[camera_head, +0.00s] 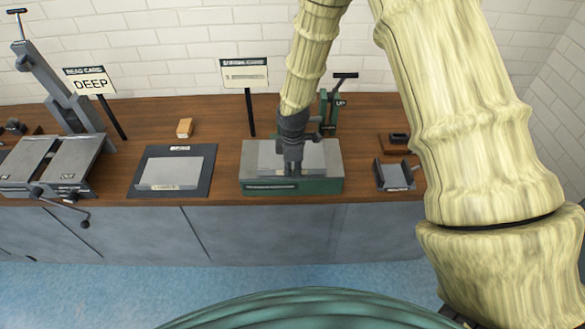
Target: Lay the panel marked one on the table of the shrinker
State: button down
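The green machine (326,186) on the wooden bench has a flat grey plate (258,157) on top, and a sign stands behind it. I cannot tell whether this plate is a loose panel or the machine's own table. My gripper (292,172) points down over the plate, at or just above it, and hides part of it. Its fingers are too small to show whether they are open or shut. A light grey panel (178,168) lies on a dark mat (139,185) to the left, with a small label at its front. No panel mark is readable.
A small wooden block (185,127) lies behind the mat. A green upright with a T-handle (332,105) rises behind the green machine. A small grey holder (393,175) sits at right.

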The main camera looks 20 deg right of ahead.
dwell(0.4)
jog(key=c, duration=1.6)
grip_release()
jog(key=shift+o, duration=0.2)
jog(key=o, duration=0.6)
jog(key=shift+f, duration=0.1)
jog(key=shift+c, duration=0.2)
jog(key=shift+r, duration=0.2)
jog(key=shift+r+p, duration=2.45)
jog(key=shift+r, duration=0.9)
